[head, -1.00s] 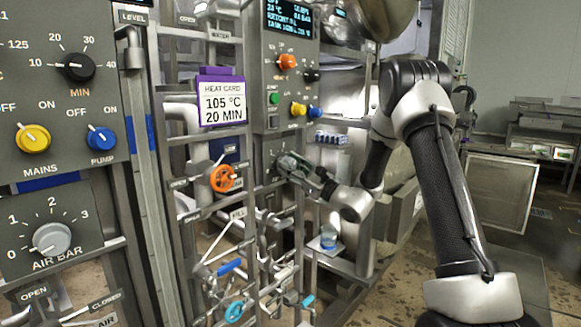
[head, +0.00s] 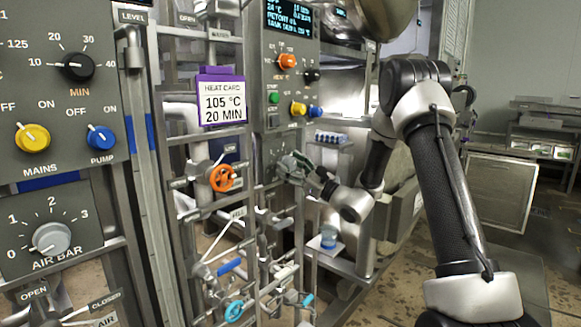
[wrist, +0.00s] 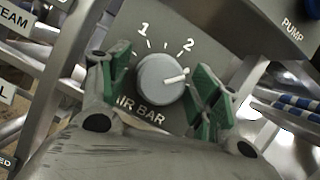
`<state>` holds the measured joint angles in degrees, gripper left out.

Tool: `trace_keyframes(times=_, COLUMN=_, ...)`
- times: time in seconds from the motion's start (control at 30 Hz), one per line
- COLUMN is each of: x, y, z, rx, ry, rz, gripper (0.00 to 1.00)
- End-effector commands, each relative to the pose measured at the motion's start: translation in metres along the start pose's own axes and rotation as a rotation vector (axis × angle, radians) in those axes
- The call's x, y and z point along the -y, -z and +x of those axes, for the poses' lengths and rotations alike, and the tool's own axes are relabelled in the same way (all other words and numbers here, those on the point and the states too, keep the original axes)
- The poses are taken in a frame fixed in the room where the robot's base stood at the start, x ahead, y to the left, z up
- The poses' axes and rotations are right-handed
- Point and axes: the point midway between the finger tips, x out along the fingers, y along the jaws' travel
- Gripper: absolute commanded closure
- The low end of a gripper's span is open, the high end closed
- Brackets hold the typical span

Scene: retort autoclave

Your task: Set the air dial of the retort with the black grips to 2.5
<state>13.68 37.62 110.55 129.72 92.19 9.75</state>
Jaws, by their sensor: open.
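The grey air dial (wrist: 160,80), marked AIR BAR, is on a grey panel in the wrist view. Its white pointer is past the 2 mark, on the side away from 1. The 3 mark is not visible there; the right finger covers part of the scale. My gripper (wrist: 161,77) is open, its green-padded fingers on either side of the dial. I cannot tell whether the pads touch it. In the head view my gripper (head: 302,165) is at the far panel (head: 272,150), partly hiding the dial. I cannot make out any black grips.
A nearer panel with its own AIR BAR dial (head: 52,238), pointing near 0, stands at left. Pipes, an orange valve wheel (head: 222,178) and a heat card (head: 222,100) reading 105 °C, 20 MIN lie between the panels. Open floor is at right.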

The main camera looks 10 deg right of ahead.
Motion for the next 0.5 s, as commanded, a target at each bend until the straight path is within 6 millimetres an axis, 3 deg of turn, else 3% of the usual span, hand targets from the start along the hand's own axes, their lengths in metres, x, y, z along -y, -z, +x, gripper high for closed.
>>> trace_keyframes(times=0.17, x=0.001, y=0.001, z=-0.023, rx=-0.002, ry=0.004, rz=0.001, gripper=0.37)
trace_keyframes(times=0.5, x=0.001, y=0.001, z=-0.096, rx=-0.003, ry=0.004, rz=0.001, gripper=0.37)
